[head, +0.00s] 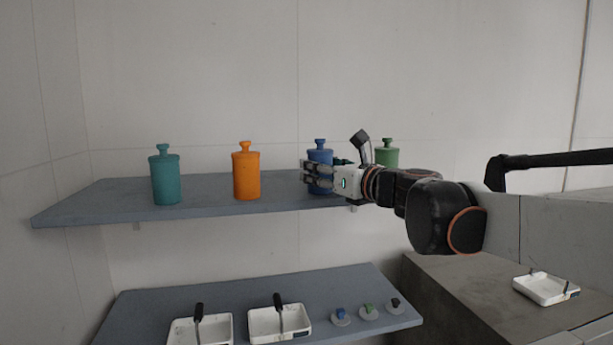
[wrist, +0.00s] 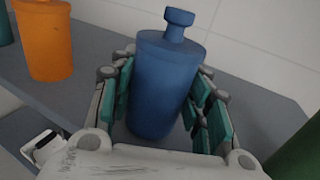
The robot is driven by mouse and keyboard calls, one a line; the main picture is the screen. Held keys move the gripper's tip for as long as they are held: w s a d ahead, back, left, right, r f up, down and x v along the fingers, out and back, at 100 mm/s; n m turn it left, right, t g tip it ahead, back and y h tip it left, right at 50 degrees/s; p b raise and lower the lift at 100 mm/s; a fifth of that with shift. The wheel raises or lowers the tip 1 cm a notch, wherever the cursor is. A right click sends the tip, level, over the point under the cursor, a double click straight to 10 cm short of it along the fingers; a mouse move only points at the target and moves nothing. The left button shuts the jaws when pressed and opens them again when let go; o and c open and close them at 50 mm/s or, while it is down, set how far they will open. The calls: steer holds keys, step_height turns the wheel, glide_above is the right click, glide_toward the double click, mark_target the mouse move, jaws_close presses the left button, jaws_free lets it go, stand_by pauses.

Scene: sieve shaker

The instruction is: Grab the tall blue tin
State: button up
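The tall blue tin (wrist: 162,85) stands upright on the upper shelf, with a knobbed lid, in the middle of the wrist view. In the head view its knob and upper body (head: 320,156) show behind my fingers; part of its body is hidden. My gripper (head: 318,176) reaches in from the right. In the wrist view its teal-padded fingers (wrist: 163,92) stand on both sides of the tin, close to its walls. Narrow gaps show low down beside the tin, and the fingers look open around it. Firm contact is not visible.
On the upper shelf (head: 110,200), a teal tin (head: 166,178) and an orange tin (head: 246,174) stand to the left. A green tin (head: 387,155) stands close on the right, behind my wrist. A lower shelf (head: 365,285) holds white trays and small knobbed discs.

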steer(key=shift+w+a, duration=0.1)
steer(key=shift+w, duration=0.05)
steer(key=shift+c, duration=1.4)
